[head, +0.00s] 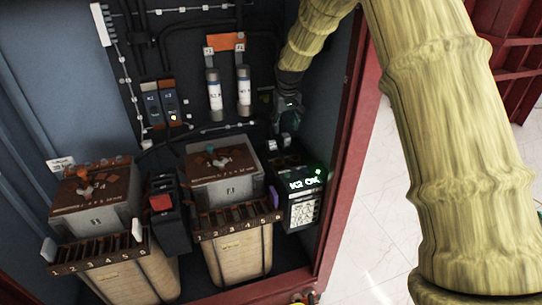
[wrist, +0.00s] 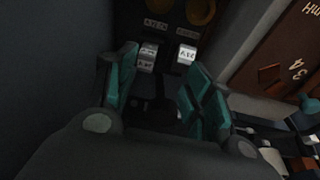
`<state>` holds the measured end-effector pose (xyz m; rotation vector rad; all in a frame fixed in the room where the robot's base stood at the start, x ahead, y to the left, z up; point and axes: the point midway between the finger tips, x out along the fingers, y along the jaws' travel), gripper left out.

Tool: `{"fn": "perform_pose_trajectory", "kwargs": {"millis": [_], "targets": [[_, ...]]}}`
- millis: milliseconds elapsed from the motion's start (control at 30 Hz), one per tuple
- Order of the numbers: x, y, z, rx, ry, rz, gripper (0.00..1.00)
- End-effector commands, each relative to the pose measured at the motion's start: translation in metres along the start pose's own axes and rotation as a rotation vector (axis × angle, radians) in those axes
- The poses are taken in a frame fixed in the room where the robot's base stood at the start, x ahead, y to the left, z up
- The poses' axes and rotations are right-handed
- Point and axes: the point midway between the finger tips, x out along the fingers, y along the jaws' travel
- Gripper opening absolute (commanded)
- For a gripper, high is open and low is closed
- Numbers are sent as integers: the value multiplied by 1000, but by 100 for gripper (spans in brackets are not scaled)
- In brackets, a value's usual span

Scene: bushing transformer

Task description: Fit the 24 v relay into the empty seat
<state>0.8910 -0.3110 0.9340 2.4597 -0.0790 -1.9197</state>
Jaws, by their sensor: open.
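My gripper (head: 288,108) hangs at the right side of the cabinet, above a black unit (head: 303,208) whose green lit display reads what looks like "K2 OK". In the wrist view its teal-padded fingers (wrist: 163,88) are apart. A dark shape between them is too dim to identify, and I see nothing clamped. Two small white-faced blocks (wrist: 166,57) stand just beyond the fingertips; they also show below the gripper in the head view (head: 279,143). I cannot tell which part is the 24 V relay; its label is not readable. No empty seat can be made out clearly.
Two transformers (head: 222,183) with numbered terminal strips stand on the cabinet floor. Between them is a black unit with a red block (head: 160,203). Two white fuses (head: 214,92) and blue-grey modules (head: 168,103) are on the back panel. The red cabinet frame (head: 345,165) is close on the right.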

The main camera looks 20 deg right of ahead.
Motion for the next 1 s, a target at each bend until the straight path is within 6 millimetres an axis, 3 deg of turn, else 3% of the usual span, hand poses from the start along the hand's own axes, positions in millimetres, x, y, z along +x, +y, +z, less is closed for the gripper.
{"fn": "perform_pose_trajectory", "kwargs": {"millis": [200, 367, 733, 1000], "targets": [[-5, -25, 11, -33, 118, -51, 52], [-8, -33, 12, -44, 148, -65, 52], [34, -36, 6, -44, 147, -65, 52], [47, -37, 4, -44, 148, -65, 52]]}}
